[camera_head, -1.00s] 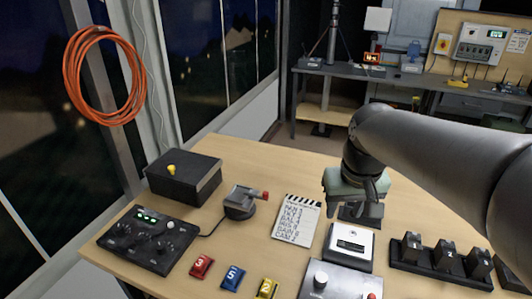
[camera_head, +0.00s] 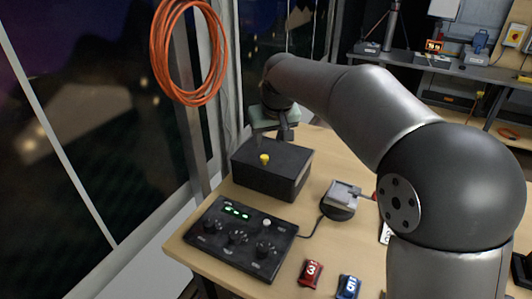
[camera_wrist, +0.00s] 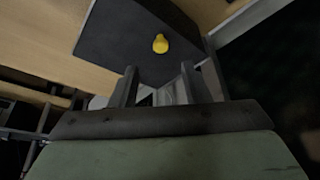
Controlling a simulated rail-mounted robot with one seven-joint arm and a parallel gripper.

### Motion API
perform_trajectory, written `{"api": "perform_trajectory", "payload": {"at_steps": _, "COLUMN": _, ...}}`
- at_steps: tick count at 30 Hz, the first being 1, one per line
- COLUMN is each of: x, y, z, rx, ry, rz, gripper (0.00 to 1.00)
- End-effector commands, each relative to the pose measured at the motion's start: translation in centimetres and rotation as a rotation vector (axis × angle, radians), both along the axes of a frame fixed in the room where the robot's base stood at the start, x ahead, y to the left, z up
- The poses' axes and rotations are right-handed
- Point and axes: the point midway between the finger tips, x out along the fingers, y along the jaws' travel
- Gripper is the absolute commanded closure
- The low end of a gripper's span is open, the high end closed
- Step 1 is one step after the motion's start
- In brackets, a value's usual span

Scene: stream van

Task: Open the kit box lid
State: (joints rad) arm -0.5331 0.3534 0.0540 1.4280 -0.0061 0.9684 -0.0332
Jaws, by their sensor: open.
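The kit box (camera_head: 270,177) is a black box near the back left corner of the wooden table. Its dark lid (camera_head: 285,158) is down, with a yellow knob (camera_head: 264,159) on top. My gripper (camera_head: 270,142) is above the rear of the box in the head view, pointing down. In the wrist view my gripper (camera_wrist: 158,80) is open and empty, its two fingers apart. The yellow knob (camera_wrist: 160,44) shows beyond the fingertips, clear of them, on the dark lid (camera_wrist: 120,45).
A black control panel (camera_head: 240,238) with knobs and green lights stands in front of the box. A joystick unit (camera_head: 340,199) is to the right. Red (camera_head: 311,273) and blue (camera_head: 348,287) numbered blocks lie at the front. A window wall is close on the left.

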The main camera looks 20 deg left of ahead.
Motion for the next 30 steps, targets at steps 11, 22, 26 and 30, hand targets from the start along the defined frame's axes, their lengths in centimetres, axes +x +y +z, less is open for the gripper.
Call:
{"api": "perform_trajectory", "payload": {"at_steps": 11, "x": 2.1, "y": 1.5, "z": -6.2, "rx": -0.001, "ry": 0.001, "rz": 0.0, "gripper": 0.57}}
{"api": "perform_trajectory", "payload": {"at_steps": 22, "x": 2.5, "y": 1.7, "z": -7.3, "rx": 0.0, "ry": 0.0, "rz": 0.0, "gripper": 0.57}}
{"api": "perform_trajectory", "payload": {"at_steps": 26, "x": 2.5, "y": 1.7, "z": -7.3, "rx": 0.0, "ry": 0.0, "rz": 0.0, "gripper": 0.71}}
{"api": "perform_trajectory", "payload": {"at_steps": 30, "x": 2.5, "y": 1.7, "z": -7.3, "rx": 0.0, "ry": 0.0, "rz": 0.0, "gripper": 1.0}}
